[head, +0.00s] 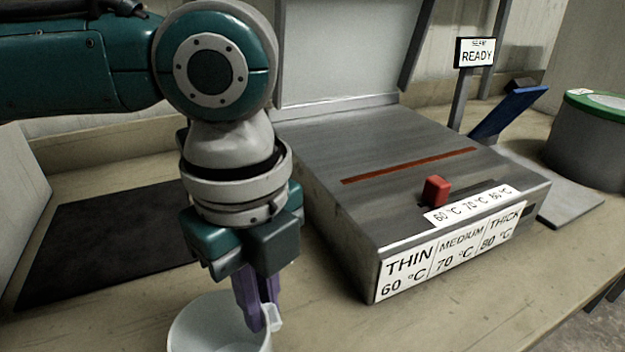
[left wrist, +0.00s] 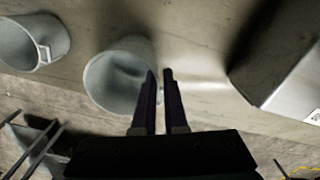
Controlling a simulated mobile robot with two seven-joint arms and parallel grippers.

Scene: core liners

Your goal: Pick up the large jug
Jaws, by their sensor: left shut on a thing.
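A pale grey-white jug (head: 205,328), cut off by the bottom edge of the head view, stands open-topped under my left gripper. In the left wrist view this jug (left wrist: 112,82) looks larger than the other jug beside it. My left gripper (head: 257,322) points down at the jug's right side, its purple fingers shut on the handle. In the left wrist view the fingers (left wrist: 160,76) sit close together at the jug's side and hide most of the handle. I cannot tell whether the jug's base touches the table. My right gripper is not in view.
A smaller jug with a handle (left wrist: 32,45) is in the left wrist view. A metal sealing machine (head: 400,170) with a red knob (head: 436,190) stands close to the right. A dark mat (head: 100,235) lies left. A grey tub (head: 590,145) stands far right.

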